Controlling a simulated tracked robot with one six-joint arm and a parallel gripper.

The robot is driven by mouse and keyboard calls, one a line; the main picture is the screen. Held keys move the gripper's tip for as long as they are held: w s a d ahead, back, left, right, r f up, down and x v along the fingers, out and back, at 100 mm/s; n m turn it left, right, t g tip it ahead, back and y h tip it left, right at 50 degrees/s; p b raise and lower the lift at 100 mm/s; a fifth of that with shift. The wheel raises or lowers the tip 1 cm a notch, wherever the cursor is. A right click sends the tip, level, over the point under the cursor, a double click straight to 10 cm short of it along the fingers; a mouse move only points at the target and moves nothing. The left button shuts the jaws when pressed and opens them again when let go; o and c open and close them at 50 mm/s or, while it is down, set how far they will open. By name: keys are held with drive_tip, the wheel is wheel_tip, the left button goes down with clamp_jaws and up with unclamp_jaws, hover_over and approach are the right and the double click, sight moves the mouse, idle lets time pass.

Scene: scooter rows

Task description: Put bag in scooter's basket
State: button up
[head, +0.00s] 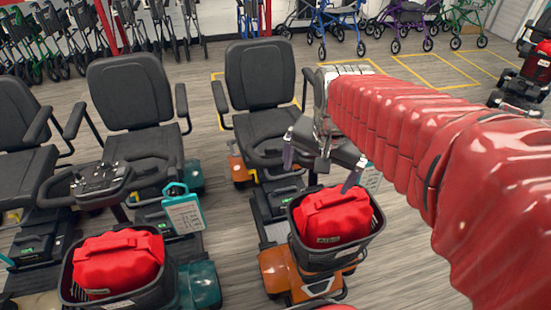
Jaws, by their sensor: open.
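A red bag (335,216) with a top handle and a light label sits in the black basket (369,248) at the front of an orange scooter (283,272). Its top rises above the basket rim and its lower part is hidden by the wall. My gripper (321,162) is open, fingers spread wide and empty, above and behind this bag. The fingers look apart from the bag, though the right one appears close to its top in the picture. A second red bag (117,263) sits in the black basket (72,291) of a teal scooter (199,285) at the left.
Black scooter seats (128,91) stand in a row on the left and middle. A teal-edged tag (183,211) hangs between the scooters. Folded walkers (155,30) and rollators (335,22) line the back. Grey floor (400,225) is free below my red-sleeved arm.

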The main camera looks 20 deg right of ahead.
drive_tip(key=s+a+r+n+t, duration=0.2)
drive_tip(key=s+a+n, duration=0.6)
drive_tip(key=shift+n+t+y, duration=0.3)
drive_tip(key=shift+n, duration=0.1)
idle(1.0)
